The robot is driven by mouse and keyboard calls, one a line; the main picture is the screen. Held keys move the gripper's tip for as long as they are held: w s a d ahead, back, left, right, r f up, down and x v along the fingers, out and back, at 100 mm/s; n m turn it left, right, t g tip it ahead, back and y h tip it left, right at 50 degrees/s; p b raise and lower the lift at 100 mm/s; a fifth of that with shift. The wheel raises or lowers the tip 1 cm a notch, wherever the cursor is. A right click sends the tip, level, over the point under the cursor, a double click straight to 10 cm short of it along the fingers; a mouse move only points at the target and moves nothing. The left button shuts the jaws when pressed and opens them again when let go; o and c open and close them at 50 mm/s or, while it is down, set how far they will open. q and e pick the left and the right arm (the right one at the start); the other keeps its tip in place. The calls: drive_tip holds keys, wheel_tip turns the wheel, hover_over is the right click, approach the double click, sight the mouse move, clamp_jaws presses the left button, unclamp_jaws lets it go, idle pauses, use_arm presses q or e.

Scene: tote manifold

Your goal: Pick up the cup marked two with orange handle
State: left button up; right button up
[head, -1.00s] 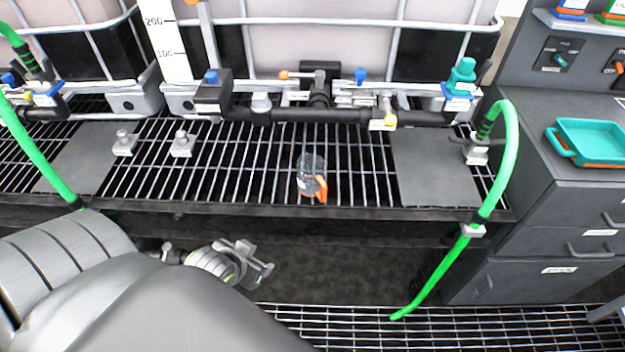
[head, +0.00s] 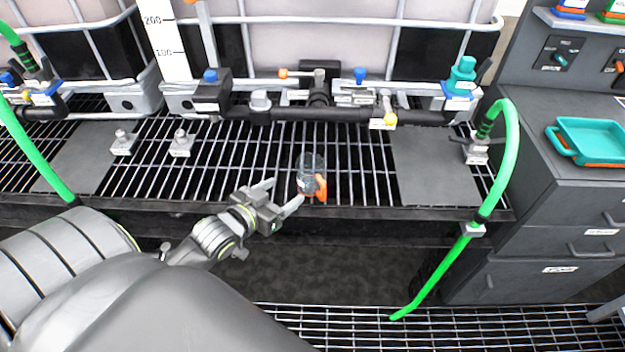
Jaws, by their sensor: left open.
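A clear cup (head: 309,168) with an orange handle (head: 321,188) stands on the metal grating near its front edge, at the middle of the head view. A small pale label shows on its side, but its mark is too small to read. My left gripper (head: 284,193) is open and empty. Its two fingers point up and right toward the cup, just left of and in front of it, and they look apart from it. My right gripper is not in view.
Black pipework with valves (head: 320,112) runs behind the cup below white tanks. Dark flat plates (head: 433,165) lie on the grating at both sides. A green hose (head: 508,165) hangs at the right, beside a grey cabinet with a teal tray (head: 592,141).

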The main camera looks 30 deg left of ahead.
sight(317, 168)
use_arm(q)
drive_tip(key=x, duration=1.3)
drive_tip(key=shift+w, duration=0.1)
drive_tip(key=shift+c, duration=0.5)
drive_tip(key=c, duration=0.5)
